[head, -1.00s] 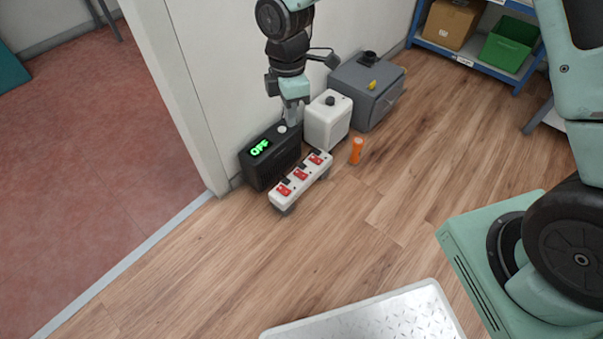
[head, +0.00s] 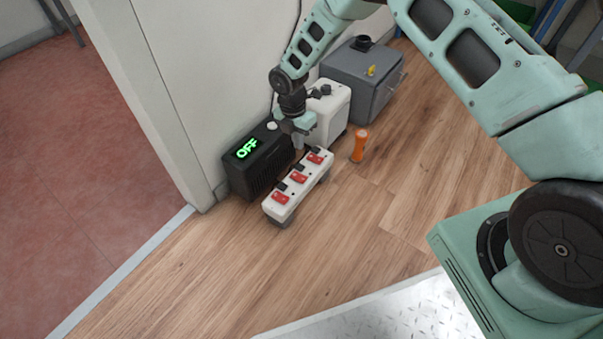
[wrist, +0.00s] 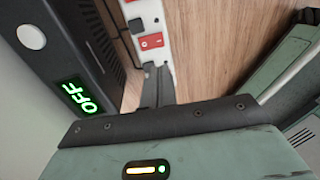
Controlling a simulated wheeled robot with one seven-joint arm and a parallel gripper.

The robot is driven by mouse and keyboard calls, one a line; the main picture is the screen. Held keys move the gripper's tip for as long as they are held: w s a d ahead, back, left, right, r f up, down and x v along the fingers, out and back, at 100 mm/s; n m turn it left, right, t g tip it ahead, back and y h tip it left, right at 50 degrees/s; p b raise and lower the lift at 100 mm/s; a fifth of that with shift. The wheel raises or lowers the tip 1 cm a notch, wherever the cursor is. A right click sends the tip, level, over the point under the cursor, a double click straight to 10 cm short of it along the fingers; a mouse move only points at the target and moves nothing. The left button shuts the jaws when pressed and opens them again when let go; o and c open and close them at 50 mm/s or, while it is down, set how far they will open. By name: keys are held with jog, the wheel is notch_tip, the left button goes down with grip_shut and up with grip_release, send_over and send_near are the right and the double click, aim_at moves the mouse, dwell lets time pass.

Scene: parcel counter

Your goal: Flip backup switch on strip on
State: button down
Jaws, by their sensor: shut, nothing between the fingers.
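A white power strip (head: 289,191) lies on the floor, raised on dark feet, in front of a black box. It has three red rocker switches: near (head: 280,198), middle (head: 299,178) and far (head: 315,158). Their labels are too small to read. The black box (head: 266,176) shows a green "OFF" display (head: 247,148). My gripper (head: 299,144) is shut and empty, pointing down close to the strip's far end; I cannot tell if it touches. In the wrist view, its dark fingers (wrist: 157,82) cover part of the strip, with one red switch (wrist: 151,41) visible beyond them.
A white canister (head: 328,108) and a grey box (head: 362,80) stand behind along the wall. An orange flashlight (head: 359,146) stands right of the strip. The wooden floor (head: 330,250) in front is clear. A metal plate (head: 400,305) lies at the bottom.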

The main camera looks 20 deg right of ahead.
aim_at(304, 178)
jog(key=f+b, duration=0.2)
jog(key=f, duration=0.2)
jog(key=s+f+b, duration=0.1)
jog(key=f+b, duration=0.2)
jog(key=f, duration=0.2)
jog(key=d+f+b, duration=0.1)
jog(key=f+b, duration=0.1)
jog(key=f, duration=0.2)
jog(key=shift+s+f+b, duration=0.2)
jog(key=shift+f+b, duration=0.05)
jog(key=shift+b, duration=0.05)
jog(key=shift+f, duration=0.15)
jog(key=shift+s+f, duration=0.1)
jog(key=shift+f, duration=0.1)
jog(key=shift+w+a+r, duration=0.3)
jog(key=shift+w+a, duration=0.1)
jog(key=shift+w, duration=0.25)
